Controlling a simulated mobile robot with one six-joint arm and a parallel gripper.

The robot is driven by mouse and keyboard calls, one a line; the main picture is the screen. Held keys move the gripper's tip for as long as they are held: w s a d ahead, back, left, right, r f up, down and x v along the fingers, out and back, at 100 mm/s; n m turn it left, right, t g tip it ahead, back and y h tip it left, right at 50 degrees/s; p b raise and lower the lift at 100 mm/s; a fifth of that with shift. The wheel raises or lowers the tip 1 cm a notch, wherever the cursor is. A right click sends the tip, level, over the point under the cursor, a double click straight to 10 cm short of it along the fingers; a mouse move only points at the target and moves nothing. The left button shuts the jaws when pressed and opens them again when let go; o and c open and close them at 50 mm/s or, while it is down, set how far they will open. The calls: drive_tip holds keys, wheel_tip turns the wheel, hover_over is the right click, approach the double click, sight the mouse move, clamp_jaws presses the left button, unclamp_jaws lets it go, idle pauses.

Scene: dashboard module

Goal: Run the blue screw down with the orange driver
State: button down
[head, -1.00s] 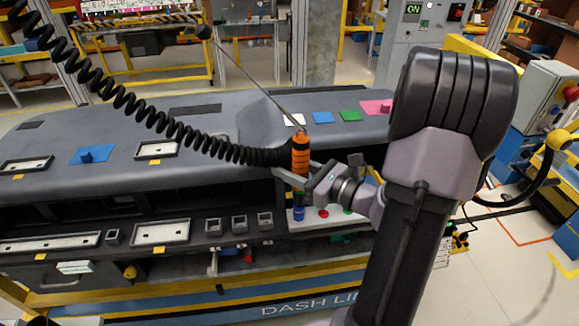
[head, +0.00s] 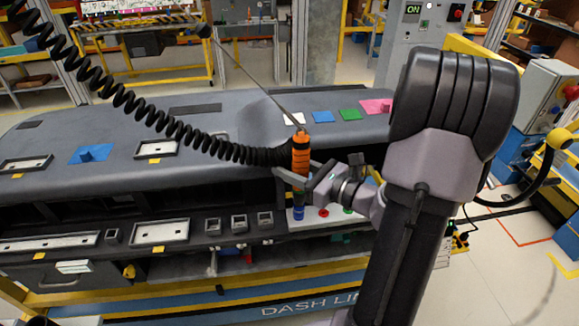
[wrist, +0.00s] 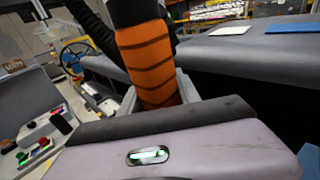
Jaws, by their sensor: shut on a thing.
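The orange driver (head: 301,155) with dark bands stands nearly upright at the front right of the dashboard module. My gripper (head: 298,178) is shut around its body from the right. The driver's orange body also fills the middle of the wrist view (wrist: 150,65). In the head view the driver's lower end comes down over the blue screw (head: 298,212) on a pale panel (head: 312,222). I cannot tell whether the bit touches the screw, and the wrist view hides that end.
A red piece (head: 323,212) and a green piece stand right of the blue screw on the panel. A black coiled cable (head: 190,137) runs up left from the driver, and a thin line rises from its top. The dashboard (head: 60,140) spreads left.

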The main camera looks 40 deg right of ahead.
wheel_tip(320, 180, up, 6)
drive_tip(key=p, duration=0.4)
drive_tip(key=shift+p, duration=0.35)
drive_tip(key=shift+w, duration=0.1)
